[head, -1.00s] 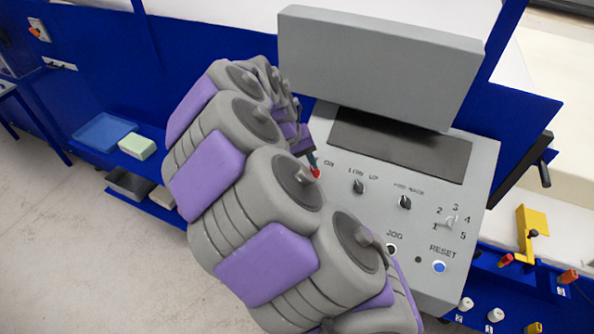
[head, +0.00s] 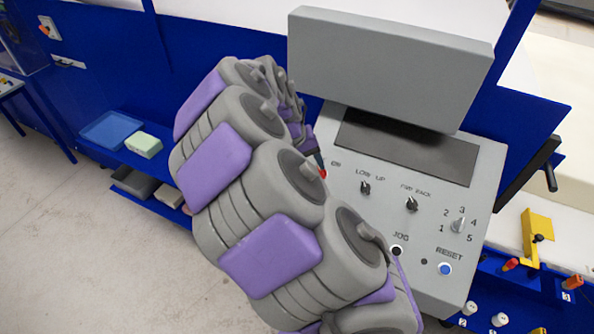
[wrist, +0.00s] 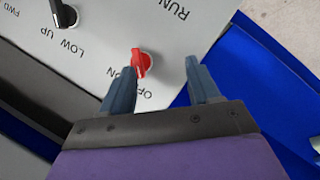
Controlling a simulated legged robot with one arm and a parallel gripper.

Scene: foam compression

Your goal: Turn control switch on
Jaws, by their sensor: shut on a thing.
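The red control switch (wrist: 141,63) sits on the grey panel, with ON and OFF lettering beside it in the wrist view. The knob shows close to the left fingertip; a gap shows towards the right one. In the head view the red switch (head: 323,174) is a small spot at the panel's left edge, partly hidden by my gripper (head: 318,160) and arm.
The control panel (head: 480,190) also carries a LOW/UP knob (head: 365,188), a FWD/BACK knob (head: 411,204), a numbered selector (head: 459,225), a black JOG button (head: 397,250) and a blue RESET button (head: 445,269). A grey box (head: 390,65) stands above the panel.

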